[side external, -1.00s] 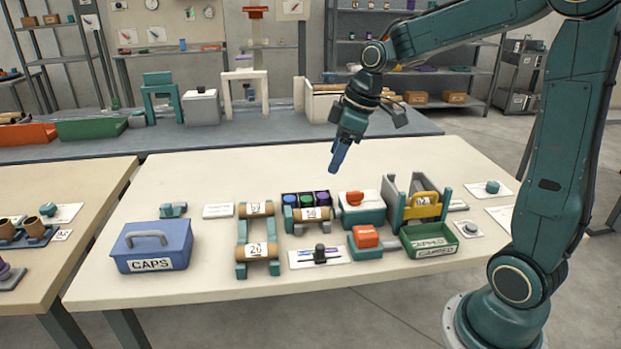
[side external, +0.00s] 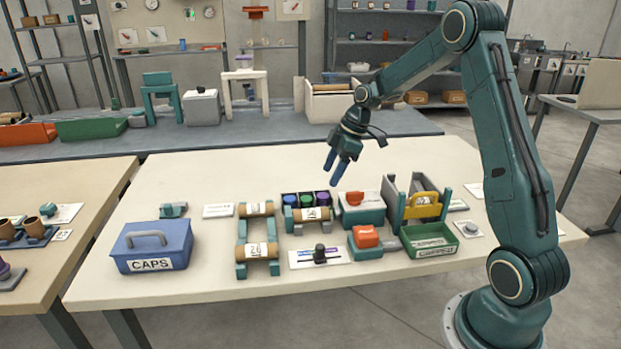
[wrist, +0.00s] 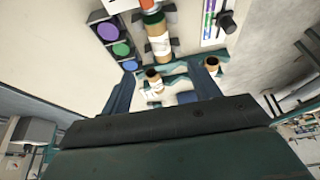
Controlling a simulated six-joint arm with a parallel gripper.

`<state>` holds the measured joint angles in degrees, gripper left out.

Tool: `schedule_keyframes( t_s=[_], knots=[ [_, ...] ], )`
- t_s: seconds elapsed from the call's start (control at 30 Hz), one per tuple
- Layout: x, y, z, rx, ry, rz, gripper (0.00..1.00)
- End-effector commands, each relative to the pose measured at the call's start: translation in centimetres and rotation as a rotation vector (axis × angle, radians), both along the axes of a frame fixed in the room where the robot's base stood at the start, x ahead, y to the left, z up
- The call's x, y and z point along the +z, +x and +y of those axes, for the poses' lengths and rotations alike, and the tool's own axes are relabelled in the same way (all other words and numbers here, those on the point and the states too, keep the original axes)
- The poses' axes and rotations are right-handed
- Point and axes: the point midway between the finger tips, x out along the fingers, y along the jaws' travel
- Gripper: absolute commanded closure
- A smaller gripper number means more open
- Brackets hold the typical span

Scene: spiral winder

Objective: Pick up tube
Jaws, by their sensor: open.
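Brown cardboard tubes with white labels lie across teal cradles on the cream table. In the side view one tube (side external: 256,208) is at the back of the left rack and another tube (side external: 258,249) at its front. A third tube (side external: 311,214) lies just in front of the cap tray. My gripper (side external: 335,168) is open and empty, pointing down, above and behind the cap tray and the orange-topped box. It is clear of every tube. In the wrist view a labelled tube (wrist: 158,40) shows beyond the gripper body, which hides much of the lower picture.
A cap tray (side external: 283,199) holds blue, green and purple caps. Right of it stand an orange-topped teal box (side external: 361,208), a grey stand with a yellow handle (side external: 423,206) and a green bin (side external: 429,240). A blue CAPS box (side external: 152,247) is at left. The back table strip is clear.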

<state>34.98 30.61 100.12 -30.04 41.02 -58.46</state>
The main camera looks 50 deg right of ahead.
Motion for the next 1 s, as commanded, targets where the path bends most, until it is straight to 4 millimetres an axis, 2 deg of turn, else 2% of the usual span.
schedule_keyframes(
  t_s=[0.23, 0.7, 1.0],
  knots=[
    [-1.5, 0.4, 0.5, 0.0, 0.002, 0.002, 0.39],
    [-7.3, 2.1, 2.2, -0.001, 0.0, 0.003, 0.39],
    [-7.9, 2.3, 2.4, -0.002, 0.0, 0.001, 0.39]
  ],
)
